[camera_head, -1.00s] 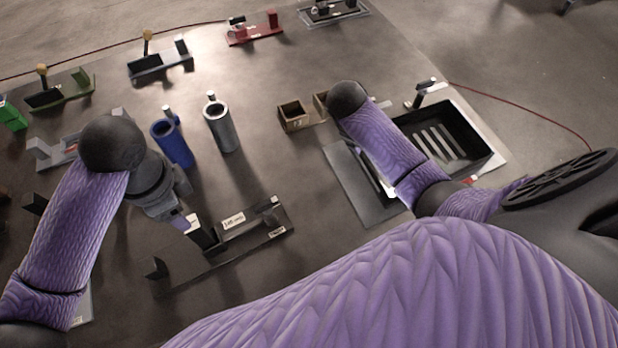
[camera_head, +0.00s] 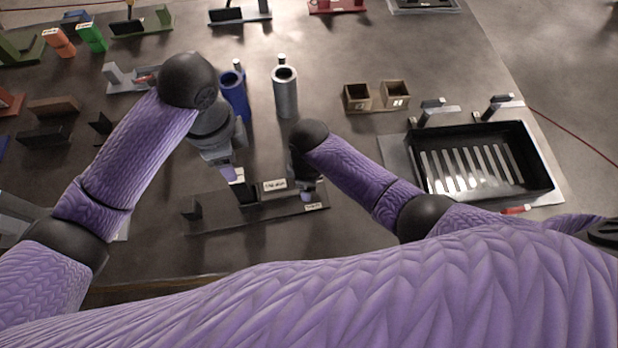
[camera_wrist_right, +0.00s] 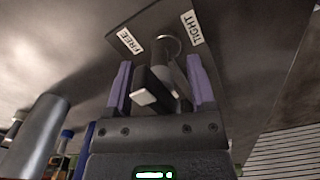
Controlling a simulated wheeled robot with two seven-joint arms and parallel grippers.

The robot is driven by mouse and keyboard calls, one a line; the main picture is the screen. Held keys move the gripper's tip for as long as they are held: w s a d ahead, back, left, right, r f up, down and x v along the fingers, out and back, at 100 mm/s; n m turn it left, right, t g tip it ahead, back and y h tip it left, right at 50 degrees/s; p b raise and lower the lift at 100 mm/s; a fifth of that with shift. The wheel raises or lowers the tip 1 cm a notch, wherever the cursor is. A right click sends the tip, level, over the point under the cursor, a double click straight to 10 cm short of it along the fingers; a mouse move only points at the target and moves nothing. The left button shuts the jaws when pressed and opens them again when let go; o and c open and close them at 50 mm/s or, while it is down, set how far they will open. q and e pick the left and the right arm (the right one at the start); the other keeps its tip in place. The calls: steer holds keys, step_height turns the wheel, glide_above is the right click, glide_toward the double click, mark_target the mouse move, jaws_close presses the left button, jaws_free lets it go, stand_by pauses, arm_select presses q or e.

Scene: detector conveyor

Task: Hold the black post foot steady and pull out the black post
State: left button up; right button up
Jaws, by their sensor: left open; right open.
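A long black stand (camera_head: 222,222) with white labels lies in the middle of the head view. A black block (camera_head: 248,196) rises from it. My left gripper (camera_head: 232,175) is open, right over the pale top beside this block; I cannot tell whether it touches. My right gripper (camera_head: 308,196) is open at the stand's right end. In the right wrist view, the jaws (camera_wrist_right: 160,88) straddle a black upright piece (camera_wrist_right: 158,76) with a pale tip, by a round ring on a plate lettered FREE and TIGHT. I cannot tell which piece is the post and which the foot.
Blue (camera_head: 235,97) and grey (camera_head: 285,95) cylinders stand behind the stand. Two small brown boxes (camera_head: 358,104) and a black slotted tray (camera_head: 540,165) are to the right. Several fixtures fill the left side. The table in front of the stand is clear.

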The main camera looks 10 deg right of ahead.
steer(key=shift+f, duration=0.2)
jaws_close()
stand_by(1.4)
